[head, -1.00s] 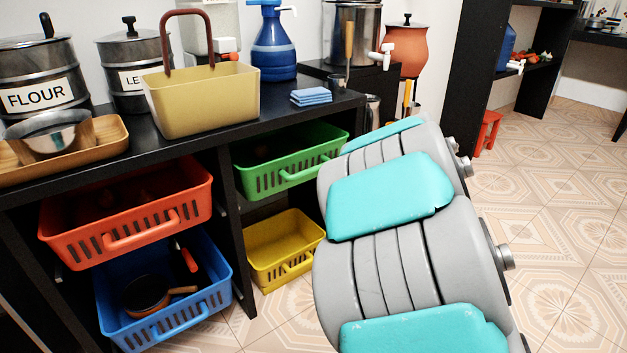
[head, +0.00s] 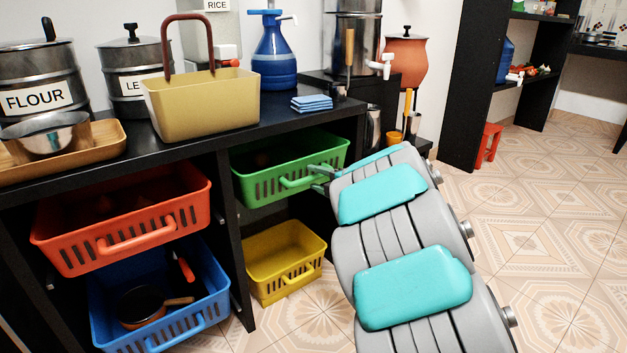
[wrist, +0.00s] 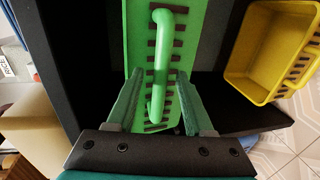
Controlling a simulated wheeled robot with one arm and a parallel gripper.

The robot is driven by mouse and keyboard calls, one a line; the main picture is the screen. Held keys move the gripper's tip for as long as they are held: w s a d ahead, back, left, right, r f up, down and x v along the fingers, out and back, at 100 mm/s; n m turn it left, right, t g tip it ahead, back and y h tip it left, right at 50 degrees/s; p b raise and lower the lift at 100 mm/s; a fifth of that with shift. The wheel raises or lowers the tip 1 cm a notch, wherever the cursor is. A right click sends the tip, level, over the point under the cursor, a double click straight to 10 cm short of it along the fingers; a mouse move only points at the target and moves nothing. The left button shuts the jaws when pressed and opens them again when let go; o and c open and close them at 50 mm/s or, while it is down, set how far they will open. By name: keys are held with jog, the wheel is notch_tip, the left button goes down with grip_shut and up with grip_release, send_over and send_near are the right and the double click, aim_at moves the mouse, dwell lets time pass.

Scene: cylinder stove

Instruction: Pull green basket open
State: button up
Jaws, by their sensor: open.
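The green basket (head: 262,178) sits in the upper right compartment of the black shelf unit, under the counter. Its front wall has dark slots and a green bar handle (head: 300,181). My gripper (head: 322,177) is at the right part of the basket's front, close to the handle. In the wrist view the handle (wrist: 158,62) lies between the two open fingers of my gripper (wrist: 158,85), with a gap on each side. The basket front (wrist: 185,45) is just beyond the fingers. The inside of the basket is dark.
A yellow basket (head: 262,279) stands below the green one. Red (head: 75,244) and blue (head: 215,307) baskets stick out of the left compartment. A black divider (head: 232,240) separates the sides.

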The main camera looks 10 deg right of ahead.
jog(key=shift+x, duration=0.8)
grip_shut()
dwell(0.9)
